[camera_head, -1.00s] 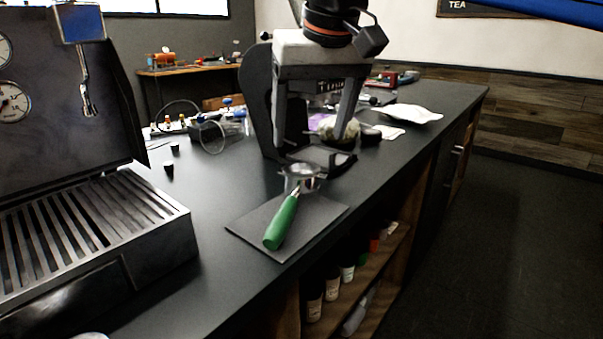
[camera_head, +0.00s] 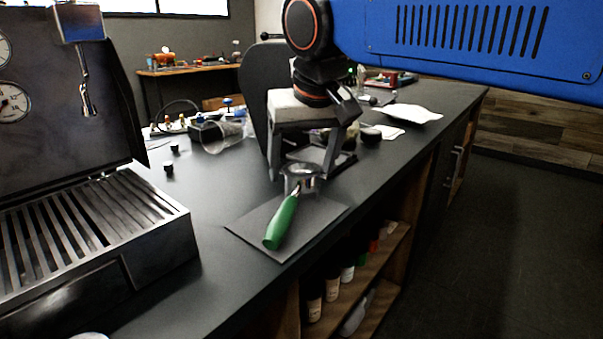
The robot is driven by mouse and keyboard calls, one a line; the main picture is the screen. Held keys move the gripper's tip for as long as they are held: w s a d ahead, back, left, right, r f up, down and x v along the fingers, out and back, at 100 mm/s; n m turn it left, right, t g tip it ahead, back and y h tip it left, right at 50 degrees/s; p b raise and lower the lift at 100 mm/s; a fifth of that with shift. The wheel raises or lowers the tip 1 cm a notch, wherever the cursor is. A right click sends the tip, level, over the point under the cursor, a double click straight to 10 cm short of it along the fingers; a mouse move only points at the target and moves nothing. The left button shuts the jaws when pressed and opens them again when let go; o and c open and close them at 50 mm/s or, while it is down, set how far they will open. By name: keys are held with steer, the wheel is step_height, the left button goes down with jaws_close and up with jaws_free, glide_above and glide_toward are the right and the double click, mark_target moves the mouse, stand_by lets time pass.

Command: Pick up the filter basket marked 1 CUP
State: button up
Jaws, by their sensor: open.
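My gripper (camera_head: 303,170) is open and points down, its two fingers apart. In the picture it is just above and behind the metal head of a portafilter (camera_head: 301,188); I cannot tell whether they touch. The portafilter has a green handle (camera_head: 281,224) pointing toward the front left and rests on a dark mat (camera_head: 322,211). I cannot make out a filter basket marked 1 CUP; no such marking is readable, and the gripper hides part of the counter behind it.
An espresso machine with a slatted drip tray (camera_head: 85,228) stands at left. A tipped clear cup (camera_head: 222,137), small black pieces (camera_head: 169,167) and a white cloth (camera_head: 407,113) lie on the counter. Bottles stand on the shelf below.

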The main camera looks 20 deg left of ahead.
steer(key=c, duration=1)
steer(key=shift+c, duration=0.3)
steer(key=shift+r, duration=0.15)
